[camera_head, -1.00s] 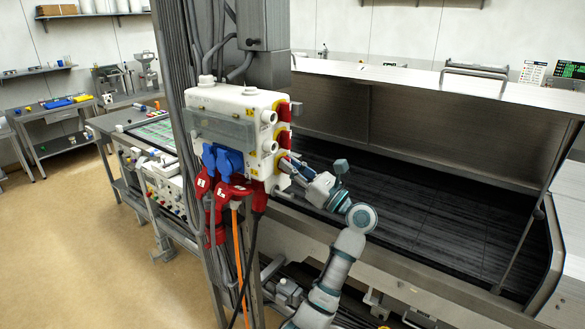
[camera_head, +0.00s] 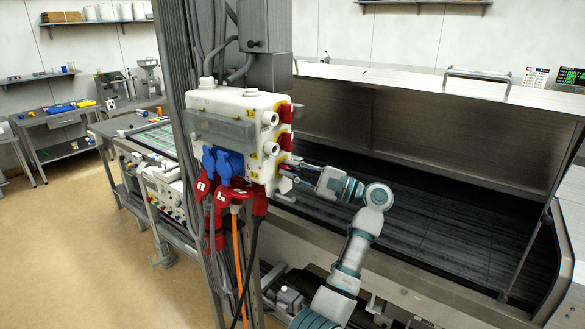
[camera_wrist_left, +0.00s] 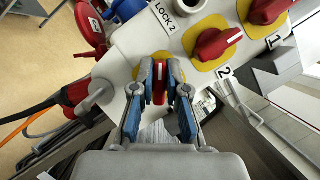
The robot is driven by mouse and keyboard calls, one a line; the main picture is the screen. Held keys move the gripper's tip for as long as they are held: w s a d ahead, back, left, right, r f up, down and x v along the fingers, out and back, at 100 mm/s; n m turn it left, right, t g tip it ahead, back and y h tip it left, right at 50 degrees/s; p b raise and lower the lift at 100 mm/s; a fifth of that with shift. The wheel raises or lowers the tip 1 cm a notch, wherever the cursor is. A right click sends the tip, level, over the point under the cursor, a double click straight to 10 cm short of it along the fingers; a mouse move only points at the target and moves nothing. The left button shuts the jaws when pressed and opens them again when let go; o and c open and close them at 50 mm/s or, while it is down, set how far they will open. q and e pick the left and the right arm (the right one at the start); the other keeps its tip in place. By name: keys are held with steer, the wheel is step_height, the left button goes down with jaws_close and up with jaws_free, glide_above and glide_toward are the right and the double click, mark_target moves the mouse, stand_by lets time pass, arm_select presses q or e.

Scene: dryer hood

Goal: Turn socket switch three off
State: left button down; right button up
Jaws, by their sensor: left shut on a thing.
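A white socket box (camera_head: 232,130) hangs on the metal column in the head view, with red rotary switches on yellow plates along its right side. My left gripper (camera_head: 290,168) reaches the lowest of these switches from the right. In the left wrist view my left gripper (camera_wrist_left: 160,85) has its blue-padded fingers on both sides of a red knob on a yellow plate, switch three (camera_wrist_left: 159,70), and is shut on it. The knob lies along the fingers. The red knobs of switch two (camera_wrist_left: 217,42) and switch one (camera_wrist_left: 267,10) are free, up and to the right.
Blue plugs (camera_head: 222,163) and red plugs (camera_head: 230,193) with hanging cables sit below the box. A red plug (camera_wrist_left: 80,92) is close to the gripper's left in the wrist view. A large steel hood basin (camera_head: 420,190) stands to the right.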

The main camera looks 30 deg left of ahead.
arm_select(q)
steer(key=n+h+p, duration=0.1)
steer(key=n, duration=0.1)
steer(key=n+h+p, duration=0.1)
steer(key=n+p, duration=0.1)
steer(key=n, duration=0.1)
steer(key=shift+r+n+g, duration=0.15)
steer(key=shift+n+g, duration=0.15)
steer(key=shift+g, duration=0.1)
steer(key=shift+f+n+h+p, duration=0.25)
steer(key=shift+n+h+p, duration=0.05)
steer(key=shift+n+p, duration=0.55)
arm_select(e)
steer(key=s+d, duration=0.2)
steer(key=s, duration=0.7)
steer(key=shift+g, duration=0.3)
arm_select(q)
steer(key=shift+f+n, duration=0.2)
steer(key=shift+n, duration=0.05)
arm_select(e)
steer(key=shift+w, duration=0.1)
arm_select(q)
steer(key=c, duration=1.2)
jaws_free()
steer(key=shift+s, duration=0.1)
